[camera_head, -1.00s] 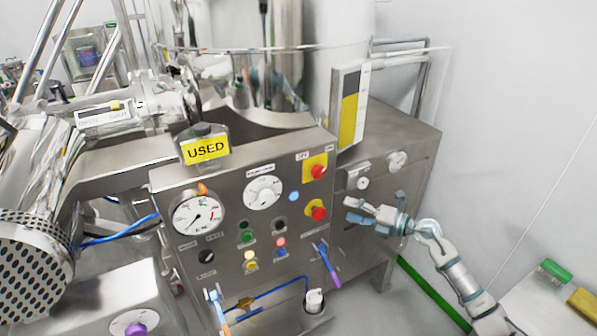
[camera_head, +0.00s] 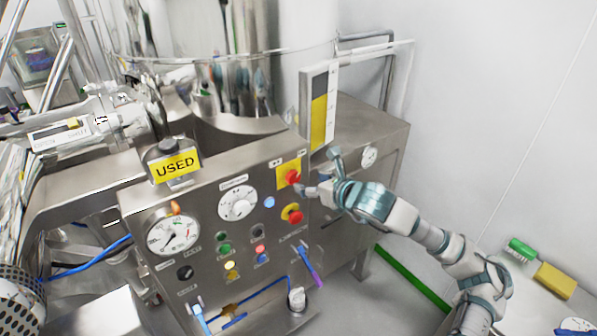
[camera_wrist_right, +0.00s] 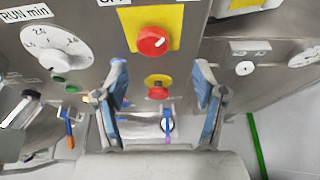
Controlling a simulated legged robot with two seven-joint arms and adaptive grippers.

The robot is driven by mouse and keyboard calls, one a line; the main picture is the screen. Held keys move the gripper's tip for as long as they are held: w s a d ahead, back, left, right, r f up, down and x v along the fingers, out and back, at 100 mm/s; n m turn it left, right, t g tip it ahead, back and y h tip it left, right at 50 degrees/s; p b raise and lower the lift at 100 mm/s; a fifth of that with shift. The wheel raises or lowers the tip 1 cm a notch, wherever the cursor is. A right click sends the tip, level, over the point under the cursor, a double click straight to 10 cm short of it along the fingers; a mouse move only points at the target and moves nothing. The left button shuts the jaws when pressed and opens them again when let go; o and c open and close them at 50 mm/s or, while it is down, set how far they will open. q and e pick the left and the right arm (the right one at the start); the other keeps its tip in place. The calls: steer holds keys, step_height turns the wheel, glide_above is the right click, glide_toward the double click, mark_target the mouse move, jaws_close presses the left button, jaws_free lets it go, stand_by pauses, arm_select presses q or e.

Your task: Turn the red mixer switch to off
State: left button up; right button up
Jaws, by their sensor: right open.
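The red mixer switch (camera_head: 293,178) is a round red knob on a yellow plate, at the upper right of the steel control panel. In the right wrist view the red switch (camera_wrist_right: 152,41) shows ahead of the fingers, with a pale mark on its face. My right gripper (camera_head: 322,172) is open, just right of the switch and apart from it. In the right wrist view my right gripper (camera_wrist_right: 160,80) has its two fingers spread wide, with nothing between them but the panel behind. My left gripper is not in view.
A red emergency button (camera_head: 293,214) on yellow sits just below the switch. A white dial (camera_head: 238,203), a gauge (camera_head: 173,235) and several small lights are to the left. A yellow level strip (camera_head: 319,108) stands above.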

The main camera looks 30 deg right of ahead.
mark_target(295, 179)
steer(key=w, duration=0.2)
steer(key=w+a+f+p, duration=0.1)
steer(key=w+a, duration=0.1)
steer(key=w, duration=0.1)
steer(key=shift+w+f+p, duration=0.3)
steer(key=shift+f+p, duration=0.05)
steer(key=shift+f, duration=0.05)
steer(key=shift+w+f, duration=0.25)
steer(key=shift+w, duration=0.15)
steer(key=shift+d+f, duration=0.1)
steer(key=shift+d, duration=0.4)
steer(key=shift+c, duration=0.2)
steer(key=shift+d, duration=0.15)
steer(key=c, duration=0.4)
steer(key=shift+s+a, duration=0.1)
steer(key=shift+a, duration=0.15)
steer(key=c, duration=0.7)
steer(key=shift+a, duration=0.1)
